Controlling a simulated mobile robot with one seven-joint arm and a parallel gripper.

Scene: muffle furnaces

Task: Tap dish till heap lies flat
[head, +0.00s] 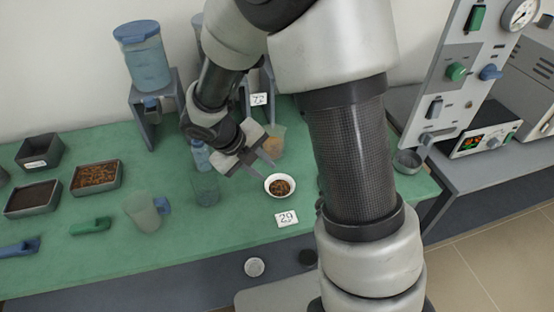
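A small white dish (270,190) with a brown heap (281,187) in it stands on the green bench top, behind a card marked 29 (287,219). The heap looks uneven, but its exact shape is too small to tell. My gripper (250,169) reaches in from the upper left, just up and left of the dish. Its two fingers look spread apart with nothing between them. The right fingertip ends close to the dish's back rim; I cannot tell its height above the bench.
A clear beaker (206,190) stands left of the dish, and an amber-coloured vessel (273,141) behind it. A jug (142,212), brown-filled trays (97,178) and a green-handled tool (91,226) lie further left. My arm covers the bench right of the dish.

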